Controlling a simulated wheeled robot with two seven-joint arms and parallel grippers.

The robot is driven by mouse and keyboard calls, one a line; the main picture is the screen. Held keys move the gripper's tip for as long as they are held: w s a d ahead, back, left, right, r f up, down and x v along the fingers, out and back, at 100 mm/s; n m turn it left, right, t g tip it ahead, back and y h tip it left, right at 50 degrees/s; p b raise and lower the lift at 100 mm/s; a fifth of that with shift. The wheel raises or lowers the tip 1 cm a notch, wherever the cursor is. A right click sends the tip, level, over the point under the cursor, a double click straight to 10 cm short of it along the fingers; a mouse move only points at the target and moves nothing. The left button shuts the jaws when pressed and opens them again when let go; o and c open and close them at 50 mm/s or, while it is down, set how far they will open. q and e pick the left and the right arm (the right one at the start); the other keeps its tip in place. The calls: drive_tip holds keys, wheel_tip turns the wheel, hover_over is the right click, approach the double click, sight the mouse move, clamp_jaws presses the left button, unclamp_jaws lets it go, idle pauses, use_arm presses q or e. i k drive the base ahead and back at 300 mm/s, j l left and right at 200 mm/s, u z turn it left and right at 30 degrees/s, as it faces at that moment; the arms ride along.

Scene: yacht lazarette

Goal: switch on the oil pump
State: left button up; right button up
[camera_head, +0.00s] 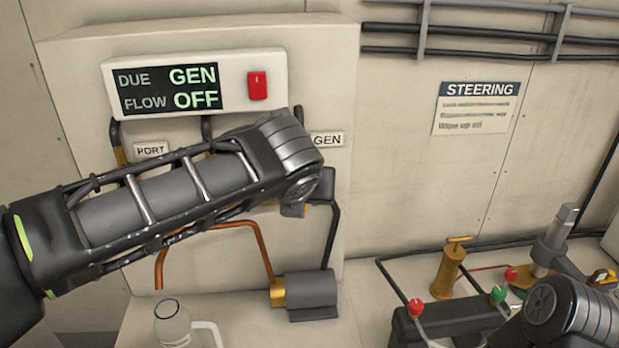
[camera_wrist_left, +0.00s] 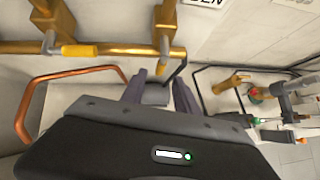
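A white panel (camera_head: 195,82) on the wall reads "DUE GEN" and "FLOW OFF" and carries a red switch (camera_head: 257,86) at its right end. A grey motor-like cylinder with a brass end, possibly the oil pump (camera_head: 310,292), sits low below the panel. My left arm crosses in front of the wall, hiding the pipework between the PORT and GEN labels. In the left wrist view my left gripper (camera_wrist_left: 162,80) has its two fingers apart, with brass pipes just beyond and a grey body between them.
A clear jug (camera_head: 173,324) stands at the lower left. A brass pump-like fitting (camera_head: 450,268) and a black block (camera_head: 440,325) with red and green knobs stand at the right. A copper pipe (camera_head: 262,250) runs to the grey cylinder. A STEERING notice (camera_head: 478,108) is on the wall.

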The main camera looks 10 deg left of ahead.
sight(257, 80)
drive_tip(key=k+l, duration=0.1)
drive_tip(key=k, duration=0.9)
